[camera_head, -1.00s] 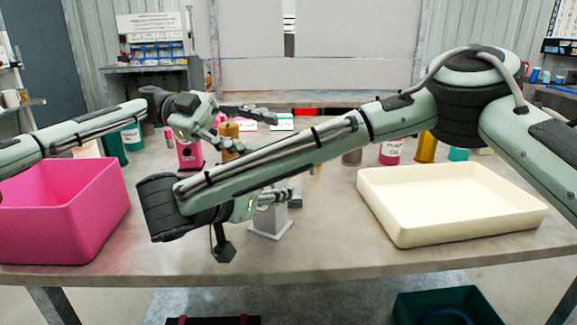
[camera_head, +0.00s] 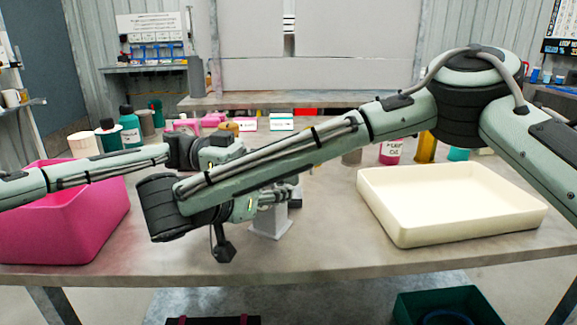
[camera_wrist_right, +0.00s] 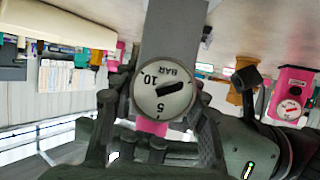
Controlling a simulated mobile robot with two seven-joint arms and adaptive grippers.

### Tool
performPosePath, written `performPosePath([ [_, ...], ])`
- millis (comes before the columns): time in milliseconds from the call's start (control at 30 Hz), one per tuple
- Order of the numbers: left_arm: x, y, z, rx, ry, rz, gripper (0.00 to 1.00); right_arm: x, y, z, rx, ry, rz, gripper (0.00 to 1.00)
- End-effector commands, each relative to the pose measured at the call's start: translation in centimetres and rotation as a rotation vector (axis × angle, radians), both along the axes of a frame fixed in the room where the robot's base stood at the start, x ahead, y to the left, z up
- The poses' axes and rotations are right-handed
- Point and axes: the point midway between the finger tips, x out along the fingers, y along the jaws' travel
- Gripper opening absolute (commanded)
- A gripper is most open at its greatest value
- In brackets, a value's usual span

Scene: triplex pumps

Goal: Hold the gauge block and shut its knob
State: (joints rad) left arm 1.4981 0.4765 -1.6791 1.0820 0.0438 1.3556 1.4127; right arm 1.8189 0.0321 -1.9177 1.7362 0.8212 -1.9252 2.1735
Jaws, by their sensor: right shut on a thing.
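The grey gauge block (camera_wrist_right: 172,40) stands between the fingers of my right gripper (camera_wrist_right: 156,98) in the right wrist view. Its round white dial, marked BAR, faces the camera. In the head view my right gripper (camera_head: 273,197) is shut on the block, above a pale grey foot (camera_head: 270,223) on the table. A small dark part (camera_wrist_right: 207,34) shows beside the block; I cannot tell whether it is the knob. My left gripper (camera_head: 218,148) is behind my right forearm. Its body shows in part, but its fingers are hidden.
A pink bin (camera_head: 70,225) stands at the left of the table and a cream tray (camera_head: 450,230) at the right. Several bottles and pink items line the back. A pink gauge unit (camera_wrist_right: 292,95) shows in the right wrist view. The front table strip is clear.

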Motion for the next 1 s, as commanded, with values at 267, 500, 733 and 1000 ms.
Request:
performPosePath([
  [267, -0.03, -0.08, 0.02, 0.000, -0.001, -0.001, 0.44, -0.01, 0.01, -0.03, 0.001, 0.001, 0.000, 0.00],
  [500, -0.03, -0.07, 0.03, 0.000, -0.001, -0.001, 0.14, -0.02, 0.00, -0.04, 0.001, 0.001, 0.000, 0.00],
  [733, -0.02, -0.07, 0.03, 0.000, -0.001, -0.001, 0.00, -0.02, 0.00, -0.04, 0.000, 0.001, 0.000, 0.00],
  [1000, -0.02, -0.09, 0.05, -0.001, -0.002, -0.008, 0.00, -0.03, 0.01, -0.04, 0.000, 0.001, 0.000, 0.00],
])
